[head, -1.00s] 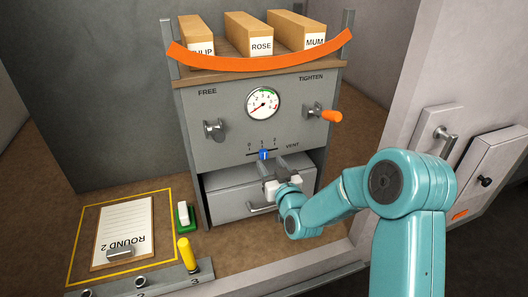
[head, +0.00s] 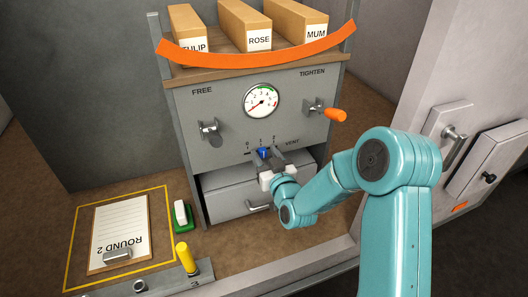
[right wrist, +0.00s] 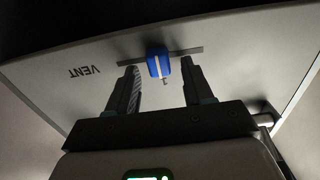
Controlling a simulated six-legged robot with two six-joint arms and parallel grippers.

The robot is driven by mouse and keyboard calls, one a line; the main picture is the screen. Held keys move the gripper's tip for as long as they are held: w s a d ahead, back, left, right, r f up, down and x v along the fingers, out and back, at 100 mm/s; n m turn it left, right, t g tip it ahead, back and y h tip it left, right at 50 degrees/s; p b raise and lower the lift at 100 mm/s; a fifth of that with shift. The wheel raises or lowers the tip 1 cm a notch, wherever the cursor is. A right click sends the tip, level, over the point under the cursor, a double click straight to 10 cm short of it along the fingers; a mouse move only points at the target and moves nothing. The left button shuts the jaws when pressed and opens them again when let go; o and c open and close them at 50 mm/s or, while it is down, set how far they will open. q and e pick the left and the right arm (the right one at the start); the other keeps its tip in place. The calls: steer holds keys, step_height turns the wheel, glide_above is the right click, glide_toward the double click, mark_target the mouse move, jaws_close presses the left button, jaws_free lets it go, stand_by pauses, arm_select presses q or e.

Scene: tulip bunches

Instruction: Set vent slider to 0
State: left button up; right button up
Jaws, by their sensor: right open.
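The blue vent slider (head: 263,152) sits near the 1 mark on its slot, below the gauge on the grey panel. In the right wrist view the slider (right wrist: 158,63) with its white stripe lies just beyond and between the two fingertips. My right gripper (head: 266,163) is open at the slot; its fingers (right wrist: 159,70) straddle the slider, with a gap visible on each side. Part of the slot is hidden behind the gripper in the head view. My left gripper is not in view.
A drawer (head: 230,192) is below the panel, a knob (head: 209,130) at left and an orange-tipped lever (head: 335,115) at right. A gauge (head: 262,101) is above the slot.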

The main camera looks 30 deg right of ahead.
mark_target(246, 150)
stand_by(0.3)
jaws_close()
steer(key=a+b, duration=0.1)
steer(key=a, duration=0.1)
steer(key=w+a+b, duration=0.1)
steer(key=a, duration=0.1)
steer(key=shift+a+r, duration=0.1)
steer(key=shift+a, duration=0.05)
steer(key=shift+d, duration=0.2)
jaws_free()
steer(key=shift+a, duration=0.15)
